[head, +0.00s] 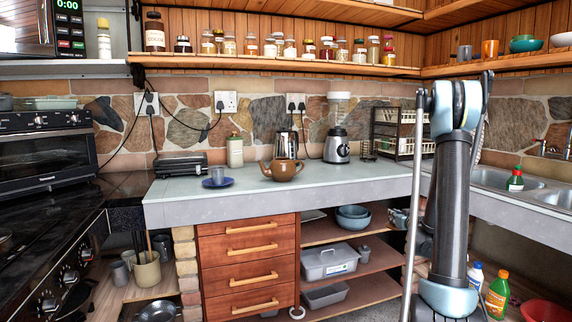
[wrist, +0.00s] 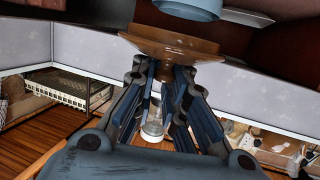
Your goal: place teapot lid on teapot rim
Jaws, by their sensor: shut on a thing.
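The brown teapot (head: 284,170) stands upright on the pale counter, with its spout to the left. Whether its rim is open cannot be made out at this size. My gripper (wrist: 163,70) is shut on a glossy brown round piece, the teapot lid (wrist: 172,45), seen at its fingertips in the wrist view. The lid's wide part faces away from the fingers. In the head view my arm rises at the right, and the gripper and lid do not show. The teapot is not visible in the wrist view.
A blue plate with a cup (head: 218,178) is left of the teapot. A steel kettle (head: 287,145) stands close behind it, and a blender (head: 337,146) behind right. The dish rack (head: 402,133) is farther right. The counter (head: 360,176) is clear right of the teapot.

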